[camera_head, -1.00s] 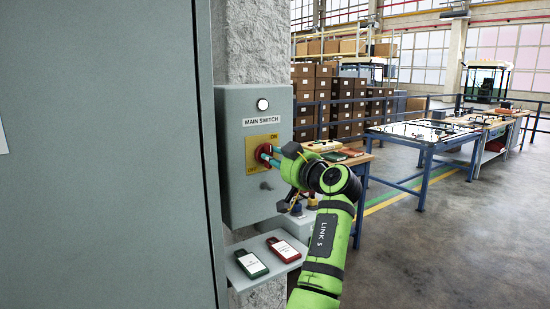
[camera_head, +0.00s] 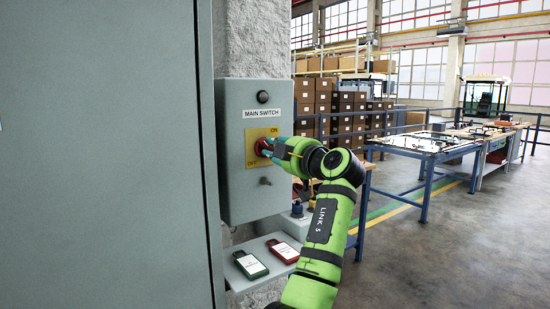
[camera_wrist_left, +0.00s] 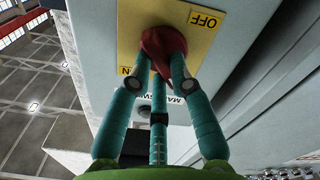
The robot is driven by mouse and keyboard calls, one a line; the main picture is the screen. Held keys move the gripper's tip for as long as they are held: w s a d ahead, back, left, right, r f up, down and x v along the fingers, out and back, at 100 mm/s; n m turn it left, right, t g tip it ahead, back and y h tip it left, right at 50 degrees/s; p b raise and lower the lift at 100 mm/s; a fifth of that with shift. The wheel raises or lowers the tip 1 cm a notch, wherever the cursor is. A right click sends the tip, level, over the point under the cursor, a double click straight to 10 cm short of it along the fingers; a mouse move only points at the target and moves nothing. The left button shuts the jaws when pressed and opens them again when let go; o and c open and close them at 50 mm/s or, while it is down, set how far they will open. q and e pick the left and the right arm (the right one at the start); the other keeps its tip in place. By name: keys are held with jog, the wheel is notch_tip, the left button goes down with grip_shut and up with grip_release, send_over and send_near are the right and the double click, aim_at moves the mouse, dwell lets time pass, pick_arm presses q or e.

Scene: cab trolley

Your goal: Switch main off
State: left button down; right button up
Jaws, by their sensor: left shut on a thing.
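The grey MAIN SWITCH box (camera_head: 237,190) is mounted on the pillar. Its yellow plate (camera_head: 252,158) reads ON at upper right and OFF at lower left. The red rotary knob (camera_head: 261,147) sits on this plate, partly covered by my fingers. The round lamp (camera_head: 263,97) above the label is dark. My left gripper (camera_head: 268,148) is shut on the red knob. In the left wrist view the teal fingers close around the red knob (camera_wrist_left: 163,45), with OFF visible beyond it. The knob's exact angle is hard to tell. My right gripper is not in view.
A small shelf (camera_head: 262,283) below the box holds a green tag (camera_head: 250,264) and a red tag (camera_head: 283,251). A large grey cabinet (camera_head: 100,150) fills the left. Workbenches (camera_head: 430,143) stand at the back right, with open floor before them.

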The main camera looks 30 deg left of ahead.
pick_arm(q)
jog(key=n+b, duration=0.1)
jog(key=n, duration=0.3)
jog(key=shift+s+a+n, duration=0.1)
jog(key=shift+n, duration=0.3)
jog(key=n+b, duration=0.1)
jog(key=n, duration=0.4)
jog(key=shift+s, duration=0.1)
jog(key=shift+n, duration=0.3)
jog(key=c, duration=1.1)
grip_release()
jog(key=v, duration=1.2)
